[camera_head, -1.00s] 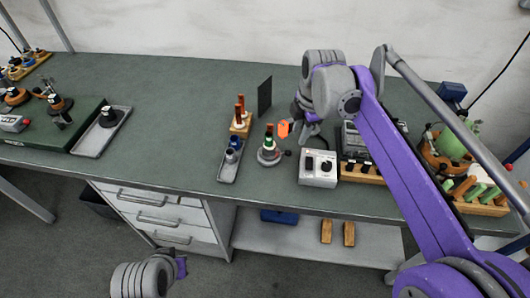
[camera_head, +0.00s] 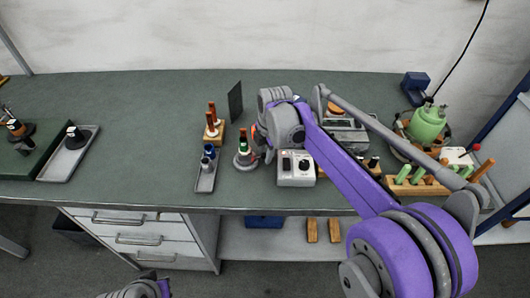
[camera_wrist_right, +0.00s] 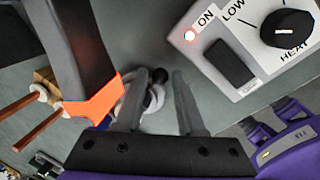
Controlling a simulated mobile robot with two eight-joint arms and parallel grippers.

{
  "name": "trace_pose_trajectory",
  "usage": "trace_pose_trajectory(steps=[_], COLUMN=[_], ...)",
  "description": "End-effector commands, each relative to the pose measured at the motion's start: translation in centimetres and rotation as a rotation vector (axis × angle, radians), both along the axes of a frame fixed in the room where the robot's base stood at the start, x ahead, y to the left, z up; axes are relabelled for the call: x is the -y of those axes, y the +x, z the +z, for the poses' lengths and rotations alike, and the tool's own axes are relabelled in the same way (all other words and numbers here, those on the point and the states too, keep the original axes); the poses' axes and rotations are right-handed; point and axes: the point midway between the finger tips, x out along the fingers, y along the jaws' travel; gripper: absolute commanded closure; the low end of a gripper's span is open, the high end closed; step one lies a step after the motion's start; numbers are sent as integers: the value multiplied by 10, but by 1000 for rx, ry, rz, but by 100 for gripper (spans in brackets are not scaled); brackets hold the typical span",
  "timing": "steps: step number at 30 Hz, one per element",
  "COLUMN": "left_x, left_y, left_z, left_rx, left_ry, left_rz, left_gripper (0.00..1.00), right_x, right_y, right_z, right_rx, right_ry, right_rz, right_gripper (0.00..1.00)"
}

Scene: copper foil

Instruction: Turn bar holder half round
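A small round stand (camera_head: 244,160) with a grey base and a green, white and brown upright stands on the bench; I take it as the bar holder. My right gripper (camera_head: 264,152) is just to its right, seen mostly from behind. In the right wrist view my right gripper (camera_wrist_right: 160,78) has its two grey fingers apart. A round grey and white thing (camera_wrist_right: 153,94), probably the stand, shows beyond and between them, partly hidden by the left finger. I cannot tell whether they touch. An orange piece (camera_wrist_right: 95,103) is close by on the left. My left gripper is out of view.
A control box (camera_head: 296,168) with a dial and switch stands close right of the gripper. Left are a narrow tray (camera_head: 206,181), a wooden block with brown rods (camera_head: 211,124) and an upright dark panel (camera_head: 235,101).

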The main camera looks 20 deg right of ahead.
Motion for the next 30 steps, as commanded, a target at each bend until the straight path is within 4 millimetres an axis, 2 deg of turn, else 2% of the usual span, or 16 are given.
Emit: trace_pose_trajectory(steps=[7,12,14,30], left_x=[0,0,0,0], left_y=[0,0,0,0], left_z=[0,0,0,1], left_rx=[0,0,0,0], left_ry=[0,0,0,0], left_rz=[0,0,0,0], left_gripper=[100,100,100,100], right_x=[0,0,0,-1], right_y=[0,0,0,-3], right_z=[0,0,0,0], right_rx=[0,0,0,1], right_ry=[0,0,0,0], right_rz=[0,0,0,-44], right_gripper=[62,93,100,100])
